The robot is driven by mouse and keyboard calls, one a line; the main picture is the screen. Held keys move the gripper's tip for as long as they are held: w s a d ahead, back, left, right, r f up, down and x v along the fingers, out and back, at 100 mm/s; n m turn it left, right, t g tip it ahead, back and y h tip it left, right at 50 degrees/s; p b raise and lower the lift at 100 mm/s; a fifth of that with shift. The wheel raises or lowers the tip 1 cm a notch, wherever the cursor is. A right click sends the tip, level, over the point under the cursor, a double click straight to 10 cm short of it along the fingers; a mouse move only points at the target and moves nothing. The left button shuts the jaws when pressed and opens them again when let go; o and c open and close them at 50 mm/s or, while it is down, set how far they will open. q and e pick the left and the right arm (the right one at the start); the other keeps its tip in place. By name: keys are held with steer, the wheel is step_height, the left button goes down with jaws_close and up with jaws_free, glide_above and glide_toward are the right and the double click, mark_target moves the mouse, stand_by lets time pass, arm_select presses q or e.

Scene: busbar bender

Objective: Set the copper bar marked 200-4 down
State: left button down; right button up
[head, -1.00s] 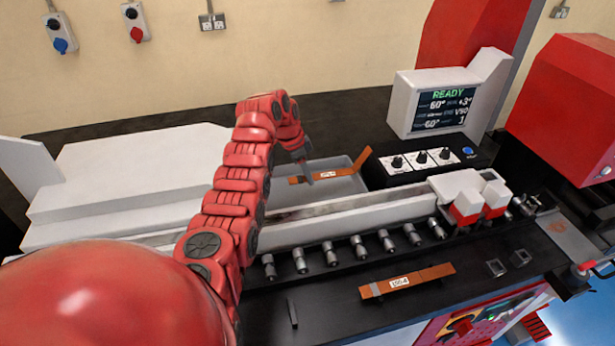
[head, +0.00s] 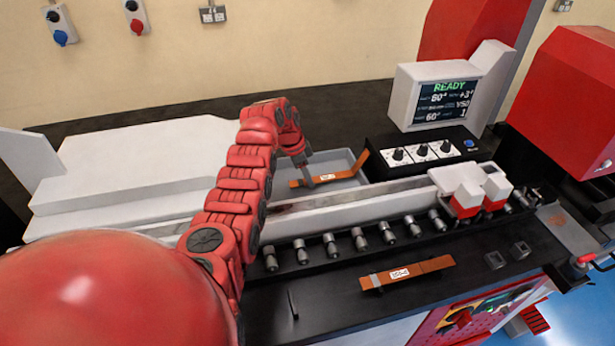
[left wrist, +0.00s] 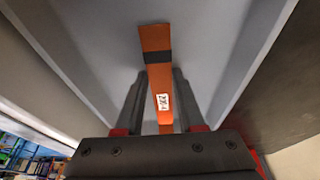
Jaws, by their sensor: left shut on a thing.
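My left gripper (head: 309,180) is shut on a bent copper bar (head: 335,177) over the grey tray (head: 341,157) behind the machine's long white rail. The bar has a dark band and a white label, too small to read surely, and its right end angles upward. In the left wrist view the bar (left wrist: 156,75) runs between the fingers of the left gripper (left wrist: 160,92), above the pale tray (left wrist: 215,35). I cannot tell whether the bar touches the tray floor. My right gripper is not in view.
Another labelled copper bar (head: 432,267) lies on the black front ledge, near two small square blocks. A row of metal rollers (head: 330,246) lines the rail. The control box with dials (head: 420,154) stands right of the tray, close to the bar's bent end.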

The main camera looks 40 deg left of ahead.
arm_select(q)
steer(key=shift+d, duration=0.1)
steer(key=c, duration=0.5)
jaws_free()
steer(key=shift+f, duration=0.1)
steer(key=shift+r+p, duration=0.4)
steer(key=shift+p, duration=0.1)
steer(key=shift+r+p, duration=0.5)
steer(key=shift+p, duration=0.15)
steer(key=b+v, duration=0.3)
steer(key=v, duration=0.1)
steer(key=shift+a+r, duration=0.2)
steer(key=shift+a, duration=0.05)
steer(key=shift+b+v, duration=0.7)
steer(key=shift+v, duration=2.85)
